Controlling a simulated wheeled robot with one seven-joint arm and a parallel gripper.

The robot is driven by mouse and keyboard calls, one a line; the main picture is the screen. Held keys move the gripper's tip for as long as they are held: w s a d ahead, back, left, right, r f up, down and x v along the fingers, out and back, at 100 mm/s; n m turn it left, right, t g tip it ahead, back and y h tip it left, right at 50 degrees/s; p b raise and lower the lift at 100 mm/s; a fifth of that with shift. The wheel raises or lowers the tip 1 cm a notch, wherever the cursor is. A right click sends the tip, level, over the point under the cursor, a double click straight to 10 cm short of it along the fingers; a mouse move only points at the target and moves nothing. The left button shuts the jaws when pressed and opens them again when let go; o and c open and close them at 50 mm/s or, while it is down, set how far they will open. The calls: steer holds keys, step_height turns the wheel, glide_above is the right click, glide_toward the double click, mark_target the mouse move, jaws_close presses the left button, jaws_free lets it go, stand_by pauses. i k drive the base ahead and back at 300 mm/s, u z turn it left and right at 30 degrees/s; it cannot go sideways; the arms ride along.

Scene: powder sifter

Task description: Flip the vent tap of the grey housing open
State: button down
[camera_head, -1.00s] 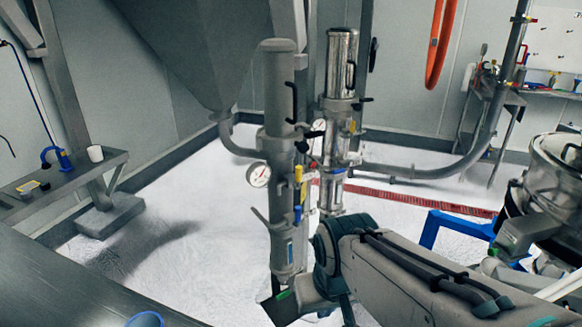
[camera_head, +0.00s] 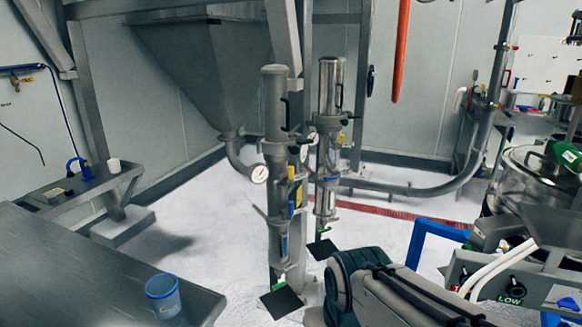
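The grey housing (camera_head: 275,110) is the left one of two upright cylinders in the middle of the head view. It has a matte grey body with a round white gauge (camera_head: 259,173) on its left. Small yellow (camera_head: 292,194) and blue (camera_head: 291,209) fittings show on its right side, and a green one sits near its foot. Which of these is the vent tap, and its position, I cannot tell at this size. My arm shows at the lower right, in front of the housings. My gripper is out of view.
A shiny steel housing (camera_head: 330,90) stands right beside the grey one. A metal table (camera_head: 80,270) with a blue-rimmed cup (camera_head: 163,292) is at lower left. A blue frame (camera_head: 428,243) and steel machinery stand to the right. White floor lies open left of the housings.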

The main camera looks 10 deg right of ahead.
mark_target(291, 173)
steer(key=z, duration=0.5)
steer(key=i, duration=1.05)
steer(key=u, duration=0.05)
